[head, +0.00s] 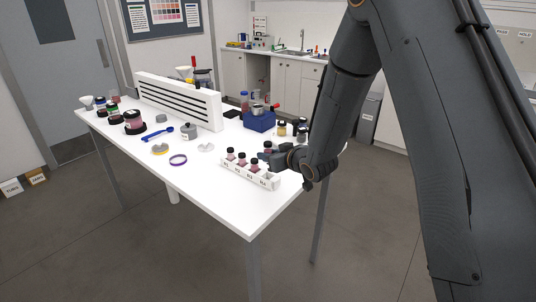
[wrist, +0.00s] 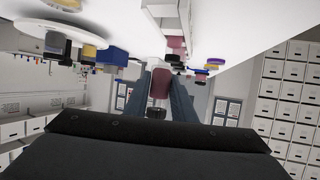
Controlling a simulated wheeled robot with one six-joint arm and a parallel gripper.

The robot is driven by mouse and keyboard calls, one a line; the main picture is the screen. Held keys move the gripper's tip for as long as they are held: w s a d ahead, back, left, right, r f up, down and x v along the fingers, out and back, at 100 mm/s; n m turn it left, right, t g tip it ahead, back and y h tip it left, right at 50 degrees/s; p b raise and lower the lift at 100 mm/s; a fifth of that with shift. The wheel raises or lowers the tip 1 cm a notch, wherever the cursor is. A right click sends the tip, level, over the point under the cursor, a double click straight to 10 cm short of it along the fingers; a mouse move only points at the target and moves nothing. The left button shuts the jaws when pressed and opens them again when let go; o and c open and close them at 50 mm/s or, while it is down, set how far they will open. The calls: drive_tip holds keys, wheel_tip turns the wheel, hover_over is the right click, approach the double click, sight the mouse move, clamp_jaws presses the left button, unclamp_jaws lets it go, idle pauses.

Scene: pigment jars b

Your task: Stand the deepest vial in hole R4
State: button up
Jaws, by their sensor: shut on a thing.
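The white rack (head: 243,175) stands near the table's front right edge in the head view, with labels along its front. Three dark-capped pink vials (head: 242,160) stand in its left holes. The right-end hole, R4, looks empty. My gripper (head: 267,156) is beside the rack's right part, above the table. It is shut on a mauve vial (wrist: 160,82), which sits between both fingers in the wrist view. In the head view the held vial (head: 267,148) shows its dark cap and part of its body; the fingers hide the rest.
Behind the gripper are small jars (head: 282,129) and a blue box (head: 259,121). Left of the rack lie a purple ring (head: 178,160), a pale dish (head: 206,148) and a grey weight (head: 188,131). A white slotted panel (head: 180,103) stands farther back. The table's front left is clear.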

drive_tip(key=shift+f+b, duration=1.5)
drive_tip(key=shift+f, duration=0.9)
drive_tip(key=shift+f+b, duration=0.7)
drive_tip(key=shift+f, duration=0.3)
drive_tip(key=o, duration=1.1)
drive_tip(key=shift+o, duration=0.2)
drive_tip(key=shift+s, duration=0.1)
drive_tip(key=shift+s, duration=0.1)
drive_tip(key=shift+b+v, duration=0.95)
drive_tip(key=shift+v, duration=2.9)
drive_tip(key=shift+d, duration=0.15)
